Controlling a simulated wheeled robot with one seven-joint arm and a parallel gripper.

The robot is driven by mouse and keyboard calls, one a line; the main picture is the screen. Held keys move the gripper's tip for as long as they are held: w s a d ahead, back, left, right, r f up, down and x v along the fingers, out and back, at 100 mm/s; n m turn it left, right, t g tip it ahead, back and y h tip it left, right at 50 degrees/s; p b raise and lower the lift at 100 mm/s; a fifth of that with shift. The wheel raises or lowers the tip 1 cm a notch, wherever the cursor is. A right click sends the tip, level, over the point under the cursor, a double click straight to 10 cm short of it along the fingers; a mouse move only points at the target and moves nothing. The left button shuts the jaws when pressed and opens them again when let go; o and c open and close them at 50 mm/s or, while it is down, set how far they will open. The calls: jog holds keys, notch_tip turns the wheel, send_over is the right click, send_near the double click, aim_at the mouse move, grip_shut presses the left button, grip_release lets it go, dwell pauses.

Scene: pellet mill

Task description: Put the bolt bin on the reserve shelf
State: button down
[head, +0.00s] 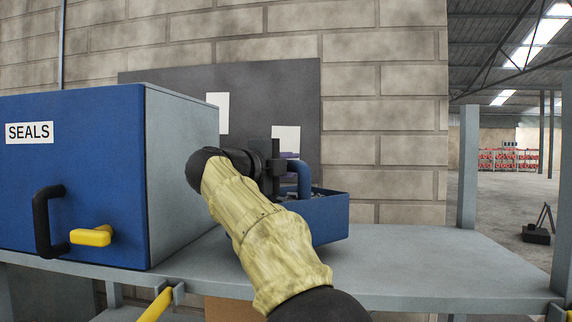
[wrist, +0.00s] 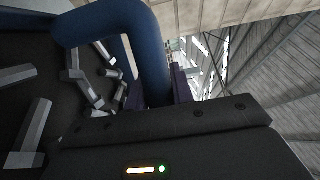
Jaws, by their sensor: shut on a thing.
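The bolt bin (head: 325,218) is a blue open-topped box with a thick blue handle (head: 303,172), seen right of centre in the head view. My gripper (head: 282,172) is shut on the handle; my arm hides the bin's left part. In the wrist view the handle (wrist: 152,45) arches beside the gripper, and several grey bolts (wrist: 88,85) lie inside the dark bin. The bin is over the grey shelf (head: 420,260); I cannot tell whether it touches the surface. No label names this as the reserve shelf.
A blue SEALS cabinet (head: 75,180) with a black handle and yellow latch stands on the shelf at left. A dark board (head: 255,90) is on the block wall behind. The shelf's right part is bare, up to a grey post (head: 468,165).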

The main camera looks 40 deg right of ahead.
aim_at(288, 195)
jog(key=shift+s+d+f, duration=0.1)
jog(key=shift+s+f, duration=0.1)
jog(key=shift+f, duration=1.2)
jog(key=shift+w+f, duration=0.1)
jog(key=shift+f, duration=0.3)
jog(key=c, duration=1.2)
grip_release()
jog(key=shift+f, duration=0.1)
jog(key=shift+a+b, duration=0.3)
jog(key=shift+a, duration=0.1)
jog(key=a+b, duration=0.1)
jog(key=a, duration=0.2)
jog(key=s+a+b, duration=0.1)
jog(key=a, duration=0.3)
jog(key=s+a+b, duration=0.1)
jog(key=a, duration=0.3)
jog(key=shift+a, duration=0.15)
